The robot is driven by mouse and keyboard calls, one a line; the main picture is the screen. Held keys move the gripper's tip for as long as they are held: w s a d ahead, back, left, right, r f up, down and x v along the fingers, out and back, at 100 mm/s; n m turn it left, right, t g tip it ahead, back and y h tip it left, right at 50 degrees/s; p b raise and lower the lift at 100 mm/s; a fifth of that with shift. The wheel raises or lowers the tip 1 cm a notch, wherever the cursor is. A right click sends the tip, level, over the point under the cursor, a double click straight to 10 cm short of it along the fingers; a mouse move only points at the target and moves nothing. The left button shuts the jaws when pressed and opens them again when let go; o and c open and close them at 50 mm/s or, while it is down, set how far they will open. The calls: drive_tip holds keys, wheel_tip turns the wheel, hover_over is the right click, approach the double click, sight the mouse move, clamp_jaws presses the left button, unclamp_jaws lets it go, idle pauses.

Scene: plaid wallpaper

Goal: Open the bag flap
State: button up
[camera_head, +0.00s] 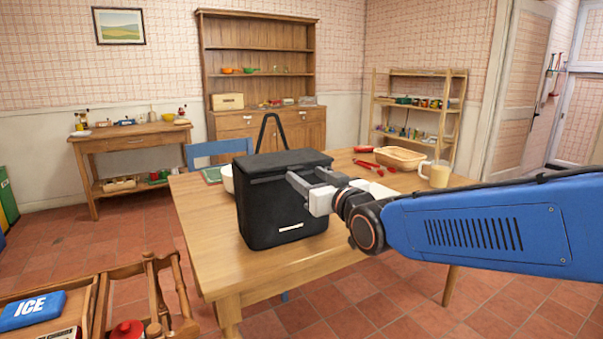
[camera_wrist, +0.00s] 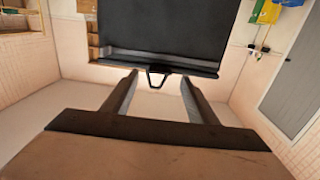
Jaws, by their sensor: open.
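The black bag (camera_head: 267,205) stands upright on the wooden table (camera_head: 190,205). Its flat top flap (camera_head: 280,163) looks closed, and a strap (camera_head: 268,128) rises behind it. My gripper (camera_head: 304,174) is open and empty at the upper right part of the bag's front. In the wrist view the bag (camera_wrist: 170,25) fills the top middle, with a lighter strip along its near edge. A small dark loop (camera_wrist: 157,79) on that edge lies between my two fingertips (camera_wrist: 159,76). I cannot tell whether either finger touches the bag.
A white bowl (camera_head: 227,179) stands left of the bag. Red utensils (camera_head: 374,167), a wooden basket (camera_head: 399,157) and a yellowish mug (camera_head: 439,174) are on the table's right side. A blue chair (camera_head: 217,148) stands behind. The table's front left is clear.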

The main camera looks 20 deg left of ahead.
drive_tip(key=shift+x, duration=2.05)
